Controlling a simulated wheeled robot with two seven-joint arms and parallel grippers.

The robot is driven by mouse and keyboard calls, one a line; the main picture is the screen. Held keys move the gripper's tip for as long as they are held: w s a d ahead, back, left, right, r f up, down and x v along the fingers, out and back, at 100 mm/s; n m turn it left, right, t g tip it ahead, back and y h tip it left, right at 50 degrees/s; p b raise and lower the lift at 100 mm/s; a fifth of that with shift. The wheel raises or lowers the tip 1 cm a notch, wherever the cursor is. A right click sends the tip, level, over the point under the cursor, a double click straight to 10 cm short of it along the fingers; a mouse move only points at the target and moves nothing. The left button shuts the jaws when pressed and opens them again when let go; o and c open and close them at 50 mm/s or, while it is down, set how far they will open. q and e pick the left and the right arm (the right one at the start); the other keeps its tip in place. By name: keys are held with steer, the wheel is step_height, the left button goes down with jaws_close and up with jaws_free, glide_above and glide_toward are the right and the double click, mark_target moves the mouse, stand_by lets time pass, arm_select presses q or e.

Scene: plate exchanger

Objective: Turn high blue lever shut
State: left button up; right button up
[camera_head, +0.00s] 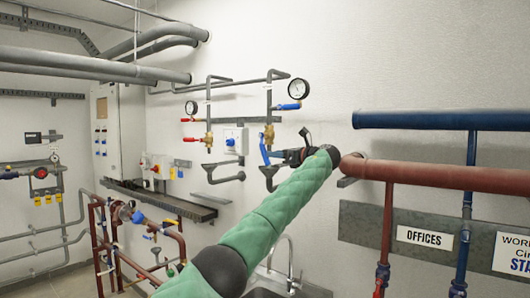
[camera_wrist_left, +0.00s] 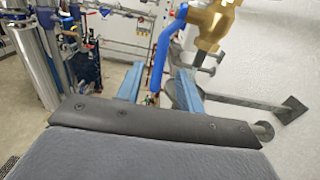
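A blue lever (camera_head: 264,150) slants down from a brass valve (camera_head: 269,136) on the wall pipe. In the left wrist view, the lever (camera_wrist_left: 166,45) hangs from the brass valve (camera_wrist_left: 211,20), with its lower end in the gap between my fingers. My left gripper (camera_head: 281,155) reaches it from the right. Its two blue-grey fingers (camera_wrist_left: 157,82) are apart, one on each side of the lever; I cannot tell whether either touches it. A second blue lever (camera_head: 288,106) lies about level, higher on the same pipe, below a gauge. My right gripper is not in view.
A pressure gauge (camera_head: 298,88) sits above the valve. A red-handled valve (camera_head: 194,120) and a control box (camera_head: 235,141) are to the left. A drain funnel pipe (camera_wrist_left: 255,103) is close beside my fingers. Blue (camera_head: 440,119) and red (camera_head: 440,175) pipes run at the right.

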mark_target(265, 165)
arm_select(q)
steer(key=p+x, duration=0.3)
steer(key=x, duration=0.1)
steer(key=shift+w+a+r, duration=0.2)
steer(key=shift+a, duration=0.05)
steer(key=shift+w+a+f, duration=0.2)
steer(key=shift+w+a, duration=0.1)
steer(key=shift+a, duration=0.15)
jaws_close()
